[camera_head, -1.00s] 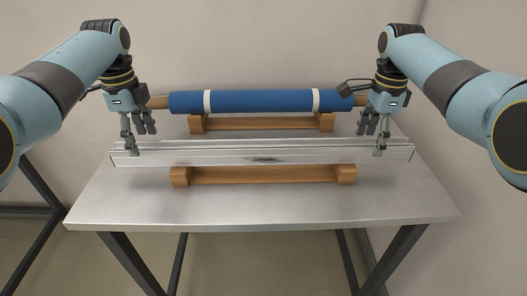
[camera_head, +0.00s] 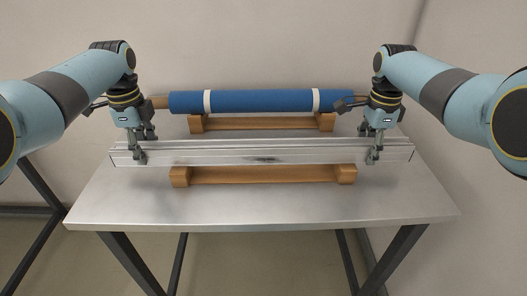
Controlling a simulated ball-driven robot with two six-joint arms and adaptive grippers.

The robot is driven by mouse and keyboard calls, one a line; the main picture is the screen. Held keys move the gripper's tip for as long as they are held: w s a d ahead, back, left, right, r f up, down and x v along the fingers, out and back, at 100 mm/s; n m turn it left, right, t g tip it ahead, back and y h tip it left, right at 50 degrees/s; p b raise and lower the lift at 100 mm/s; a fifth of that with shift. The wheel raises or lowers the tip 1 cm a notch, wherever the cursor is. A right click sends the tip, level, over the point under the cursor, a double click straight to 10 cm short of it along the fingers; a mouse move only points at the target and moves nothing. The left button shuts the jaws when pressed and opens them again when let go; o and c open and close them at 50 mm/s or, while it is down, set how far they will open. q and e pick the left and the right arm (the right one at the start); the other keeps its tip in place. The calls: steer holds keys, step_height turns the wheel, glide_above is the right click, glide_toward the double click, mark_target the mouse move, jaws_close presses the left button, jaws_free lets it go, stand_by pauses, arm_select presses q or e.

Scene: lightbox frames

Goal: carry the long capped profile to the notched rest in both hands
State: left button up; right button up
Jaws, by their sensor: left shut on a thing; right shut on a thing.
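The long capped profile (camera_head: 221,153) is a silver aluminium bar lying level across the picture, above and behind the front wooden rest in view. My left gripper (camera_head: 138,158) is shut on the profile near its left end. My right gripper (camera_head: 373,156) is shut on it near its right end. The front wooden rest (camera_head: 262,174) has raised end blocks and stands on the table. A second wooden rest (camera_head: 262,123) stands behind the profile. I cannot tell which one is the notched rest, or whether the profile touches the front one.
A blue roll (camera_head: 262,101) with white bands and brown ends lies over the back rest, close behind both grippers. The grey metal table (camera_head: 262,207) is clear at its front. A plain wall stands behind, and another at the right.

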arm_select(q)
jaws_close()
arm_select(e)
jaws_close()
arm_select(q)
steer(key=shift+r, duration=0.1)
arm_select(e)
steer(key=shift+r, duration=0.1)
